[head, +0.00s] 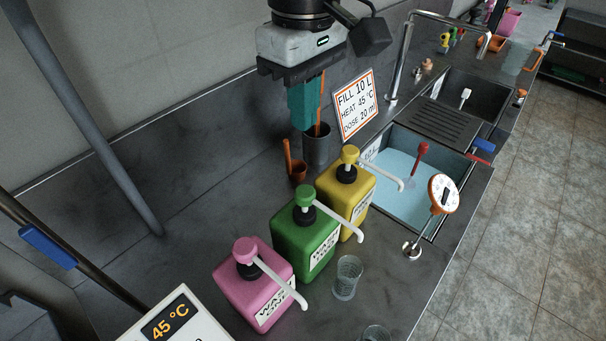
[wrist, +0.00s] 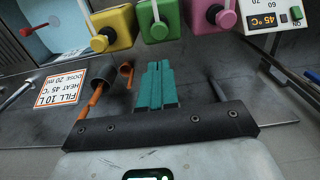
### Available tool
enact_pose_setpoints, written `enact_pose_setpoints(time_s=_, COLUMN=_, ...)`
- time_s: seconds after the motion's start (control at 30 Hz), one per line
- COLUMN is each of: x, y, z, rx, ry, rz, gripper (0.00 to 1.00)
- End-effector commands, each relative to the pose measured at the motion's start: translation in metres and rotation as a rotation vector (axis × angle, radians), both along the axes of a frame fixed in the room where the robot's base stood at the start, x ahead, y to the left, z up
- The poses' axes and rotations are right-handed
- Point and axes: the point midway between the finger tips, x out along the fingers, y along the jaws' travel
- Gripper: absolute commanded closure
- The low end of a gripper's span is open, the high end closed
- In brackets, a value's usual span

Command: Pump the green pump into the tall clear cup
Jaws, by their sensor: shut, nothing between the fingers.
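The green pump bottle (head: 304,233) stands between the pink and yellow ones, its white spout reaching toward the front right. Its green head (head: 305,195) is up on a black collar; the bottle also shows at the top of the wrist view (wrist: 172,22). A clear ribbed cup (head: 347,278) stands on the counter in front of the green bottle, near its spout tip. A second clear cup (head: 374,334) is cut off at the bottom edge. I cannot tell which is taller. My gripper (head: 306,126), with teal fingers (wrist: 157,68), is shut and empty, pointing down behind the bottles.
The pink bottle (head: 256,290) and yellow bottle (head: 347,200) flank the green one closely. A dark canister (head: 316,150) and small orange-brown cup (head: 297,172) stand by my gripper. A water-filled sink (head: 400,172) lies right; a display box (head: 180,325) is front left.

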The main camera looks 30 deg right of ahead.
Motion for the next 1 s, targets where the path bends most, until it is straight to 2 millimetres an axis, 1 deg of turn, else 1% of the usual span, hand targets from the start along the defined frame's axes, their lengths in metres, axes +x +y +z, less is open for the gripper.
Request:
enact_pose_setpoints(time_s=0.17, x=-0.001, y=0.000, z=-0.027, rx=-0.001, ry=0.003, rz=0.001, gripper=1.00)
enact_pose_setpoints(time_s=0.4, x=-0.001, y=0.000, z=-0.074, rx=-0.001, ry=0.003, rz=0.002, gripper=1.00)
enact_pose_setpoints(time_s=0.6, x=-0.001, y=0.000, z=-0.108, rx=0.000, ry=0.001, rz=0.002, gripper=1.00)
enact_pose_setpoints(time_s=0.7, x=-0.001, y=0.000, z=-0.120, rx=0.000, ry=0.001, rz=0.002, gripper=1.00)
enact_pose_setpoints(time_s=0.8, x=-0.001, y=0.000, z=-0.128, rx=0.000, ry=0.001, rz=0.001, gripper=1.00)
enact_pose_setpoints(time_s=1.0, x=0.000, y=0.000, z=-0.133, rx=0.001, ry=-0.002, rz=0.002, gripper=1.00)
